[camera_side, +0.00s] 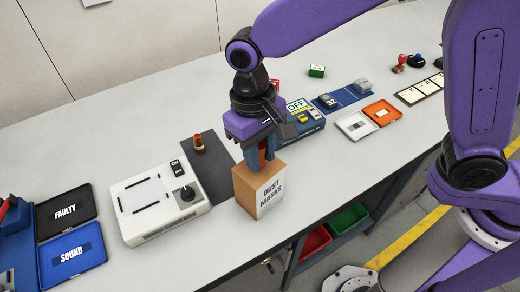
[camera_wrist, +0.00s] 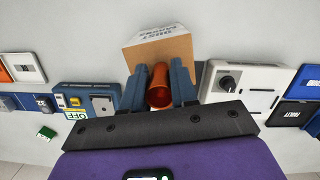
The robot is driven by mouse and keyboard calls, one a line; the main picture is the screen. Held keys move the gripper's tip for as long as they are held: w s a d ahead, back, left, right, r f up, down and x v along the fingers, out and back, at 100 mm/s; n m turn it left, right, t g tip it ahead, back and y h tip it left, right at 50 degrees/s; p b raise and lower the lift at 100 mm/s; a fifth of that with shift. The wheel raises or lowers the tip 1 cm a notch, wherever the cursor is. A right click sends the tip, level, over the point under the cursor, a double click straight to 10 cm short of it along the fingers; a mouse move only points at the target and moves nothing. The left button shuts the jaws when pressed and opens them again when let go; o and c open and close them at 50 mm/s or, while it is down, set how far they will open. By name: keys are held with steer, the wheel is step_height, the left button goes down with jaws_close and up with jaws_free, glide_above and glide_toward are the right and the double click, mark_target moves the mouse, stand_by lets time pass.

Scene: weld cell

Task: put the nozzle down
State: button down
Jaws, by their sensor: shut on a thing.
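My gripper (camera_wrist: 158,82) is shut on an orange-red, cup-like nozzle (camera_wrist: 159,88), which sits between the two blue fingers in the wrist view. In the side view the gripper points down at the cardboard box marked DUST MASKS (camera_side: 258,191), with only a sliver of the nozzle showing between the fingers. The box also shows just beyond the fingers in the wrist view (camera_wrist: 178,50). I cannot tell whether the nozzle touches the box.
A small orange-brown cylinder (camera_side: 199,143) stands on a dark grey mat (camera_side: 222,185). Left of it is a white unit with a knob (camera_side: 160,203), then FAULTY (camera_side: 65,211) and SOUND (camera_side: 72,255) trays. A blue box marked OFF (camera_side: 303,120) stands behind my gripper.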

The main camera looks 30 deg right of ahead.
steer(key=shift+f, duration=0.1)
steer(key=c, duration=0.9)
jaws_free()
steer(key=r, duration=0.4)
steer(key=w+r, duration=0.1)
steer(key=r, duration=0.7)
steer(key=shift+w+a+r, duration=0.1)
steer(key=shift+w+a, duration=0.05)
steer(key=shift+w, duration=0.05)
